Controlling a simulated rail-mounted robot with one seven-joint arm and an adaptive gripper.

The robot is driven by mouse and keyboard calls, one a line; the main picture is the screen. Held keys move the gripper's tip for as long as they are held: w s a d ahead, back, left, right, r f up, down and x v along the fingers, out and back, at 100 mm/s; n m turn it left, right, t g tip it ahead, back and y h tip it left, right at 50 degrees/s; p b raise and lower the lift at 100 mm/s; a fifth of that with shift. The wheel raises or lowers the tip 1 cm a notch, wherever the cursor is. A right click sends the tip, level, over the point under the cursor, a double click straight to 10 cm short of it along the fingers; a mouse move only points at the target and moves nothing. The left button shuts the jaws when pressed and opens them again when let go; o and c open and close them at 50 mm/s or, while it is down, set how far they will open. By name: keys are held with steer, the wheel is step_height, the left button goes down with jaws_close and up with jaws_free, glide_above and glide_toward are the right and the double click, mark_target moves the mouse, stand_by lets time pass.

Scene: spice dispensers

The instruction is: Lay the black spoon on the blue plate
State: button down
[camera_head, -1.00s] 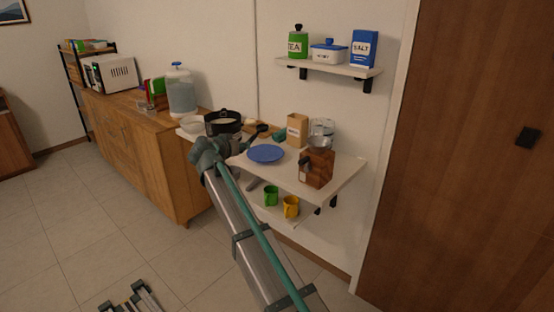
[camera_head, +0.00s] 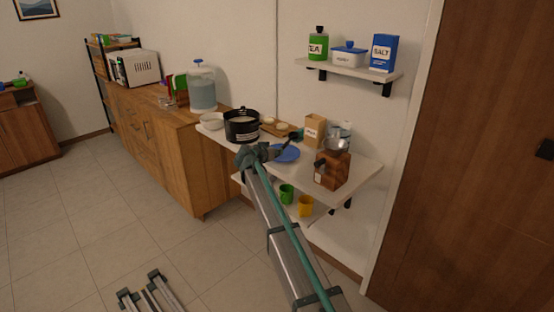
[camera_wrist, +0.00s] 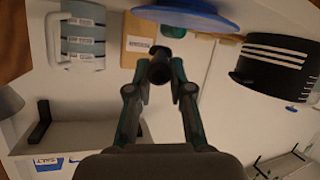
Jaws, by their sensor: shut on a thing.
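The blue plate (camera_head: 287,154) lies on the white lower shelf, partly hidden by my gripper in the head view. Its rim and underside cross the top of the wrist view (camera_wrist: 188,16). My gripper (camera_head: 272,152) is at the plate's left side in the head view. Its fingers are shut on the black spoon (camera_head: 292,136), whose dark bowl shows above the plate's far edge. In the wrist view, a black part of the spoon (camera_wrist: 160,66) sits between the fingertips (camera_wrist: 160,80). I cannot tell whether the spoon touches the plate.
A black pot (camera_head: 241,126) stands left of the plate, a brown box (camera_head: 314,130) behind it, and a wooden grinder (camera_head: 332,170) to the right. Green (camera_head: 287,193) and yellow (camera_head: 305,206) mugs stand below. An upper shelf (camera_head: 350,69) holds several containers.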

steer(key=shift+w+d+f, duration=0.1)
steer(key=shift+w+f, duration=0.2)
steer(key=shift+f, duration=0.05)
steer(key=f, duration=0.3)
steer(key=shift+w+d+p, duration=0.1)
steer(key=shift+w+p, duration=0.15)
steer(key=shift+p, duration=0.1)
steer(key=shift+f, duration=0.3)
steer(key=shift+f+b, duration=0.25)
steer(key=shift+b, duration=0.05)
steer(key=c, duration=1.1)
jaws_free()
steer(key=shift+r, duration=0.1)
steer(key=shift+o, duration=0.3)
